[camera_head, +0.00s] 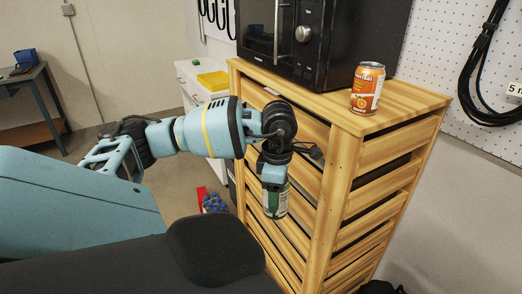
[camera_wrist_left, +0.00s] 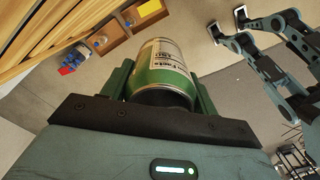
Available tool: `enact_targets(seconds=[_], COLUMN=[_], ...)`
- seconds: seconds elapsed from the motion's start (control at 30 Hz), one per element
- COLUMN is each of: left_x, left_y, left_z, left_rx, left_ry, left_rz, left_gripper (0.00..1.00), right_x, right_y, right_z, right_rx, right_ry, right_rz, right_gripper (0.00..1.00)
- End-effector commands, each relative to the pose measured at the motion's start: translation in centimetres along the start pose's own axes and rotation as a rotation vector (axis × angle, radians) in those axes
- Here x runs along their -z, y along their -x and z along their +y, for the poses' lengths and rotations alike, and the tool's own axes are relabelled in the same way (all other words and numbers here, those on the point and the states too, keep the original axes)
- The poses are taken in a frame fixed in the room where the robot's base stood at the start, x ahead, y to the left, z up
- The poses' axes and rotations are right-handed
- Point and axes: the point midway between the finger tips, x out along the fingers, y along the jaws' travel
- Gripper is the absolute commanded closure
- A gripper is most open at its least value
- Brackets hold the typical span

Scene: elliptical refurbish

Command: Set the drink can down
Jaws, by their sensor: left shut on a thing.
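My left gripper (camera_head: 273,184) hangs in front of the wooden slatted cabinet (camera_head: 345,121) and is shut on a green drink can (camera_head: 276,202). The can also shows in the left wrist view (camera_wrist_left: 162,72), between the two green fingers. In the head view its upper end is hidden by the gripper, and it is held below the cabinet's top, against the background of the slats. An orange drink can (camera_head: 367,88) stands upright on the cabinet top, near its front corner. My right gripper is not in the head view.
A black microwave (camera_head: 300,40) fills the back of the cabinet top. Free wood lies around the orange can. A yellow tray (camera_head: 213,81) rests on a white cabinet behind. Red and blue items (camera_head: 212,202) lie on the floor. A table (camera_head: 35,95) stands far left.

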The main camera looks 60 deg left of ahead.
Motion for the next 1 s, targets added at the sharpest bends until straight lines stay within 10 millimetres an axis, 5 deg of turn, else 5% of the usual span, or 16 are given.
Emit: enact_targets(seconds=[0.2, 0.5, 0.73, 1.0], left_x=[-9.9, -20.9, -25.1, -26.5], left_y=[-1.0, -0.1, 0.7, 0.9], left_z=[-5.0, -14.4, -20.4, -23.0], left_rx=[-0.005, -0.007, -0.002, 0.001], left_ry=[-0.588, -1.503, -2.057, -2.317], left_rz=[-0.007, 0.001, 0.003, -0.001], left_gripper=[0.74, 0.74, 0.74, 0.74], right_x=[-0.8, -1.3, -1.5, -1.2], right_y=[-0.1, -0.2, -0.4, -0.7], right_z=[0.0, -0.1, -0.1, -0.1], right_rx=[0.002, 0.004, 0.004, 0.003], right_ry=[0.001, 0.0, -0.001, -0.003], right_rz=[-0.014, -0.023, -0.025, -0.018], right_gripper=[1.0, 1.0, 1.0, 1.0])
